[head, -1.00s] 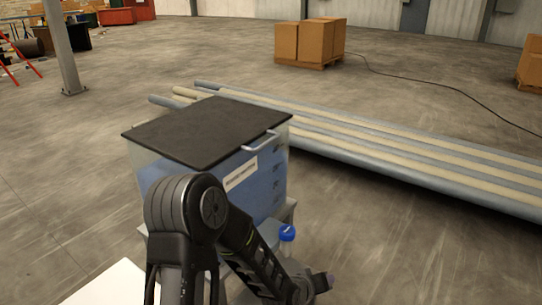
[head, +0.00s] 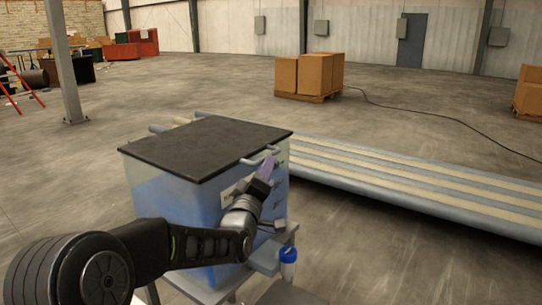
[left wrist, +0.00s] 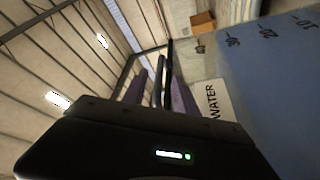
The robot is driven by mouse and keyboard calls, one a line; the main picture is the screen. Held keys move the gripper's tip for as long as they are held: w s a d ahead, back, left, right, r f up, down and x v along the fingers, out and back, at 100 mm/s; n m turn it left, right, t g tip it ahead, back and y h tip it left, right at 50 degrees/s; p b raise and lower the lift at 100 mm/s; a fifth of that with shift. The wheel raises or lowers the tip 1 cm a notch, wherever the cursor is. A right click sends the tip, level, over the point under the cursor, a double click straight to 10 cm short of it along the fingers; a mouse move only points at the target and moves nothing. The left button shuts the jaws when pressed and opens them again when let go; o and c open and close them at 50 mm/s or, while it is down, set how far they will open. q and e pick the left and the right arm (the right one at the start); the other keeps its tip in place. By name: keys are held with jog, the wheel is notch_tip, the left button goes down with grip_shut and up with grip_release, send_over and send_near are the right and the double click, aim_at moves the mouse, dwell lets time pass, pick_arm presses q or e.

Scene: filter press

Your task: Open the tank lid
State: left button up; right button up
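The tank (head: 165,200) is a translucent box with blue contents and a label, standing on a grey stand. Its flat black lid (head: 208,146) lies shut on top. A pale bar handle (head: 252,161) sticks out from the lid's front right edge. My left gripper (head: 268,168) is raised at that edge, with its purple fingertips close to the handle. In the left wrist view, the two purple fingers (left wrist: 160,88) stand apart, with a dark bar seen between them. I cannot tell whether they touch the handle. My right gripper is not in view.
Long pipes (head: 420,187) lie on the floor behind and to the right. Boxes on a pallet (head: 308,75) stand farther back. A steel column (head: 62,70) is at the left. Open floor surrounds these.

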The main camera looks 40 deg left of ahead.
pick_arm(q)
jog(key=p+x, duration=0.1)
jog(key=x, duration=0.6)
grip_shut()
dwell(0.3)
dwell(1.1)
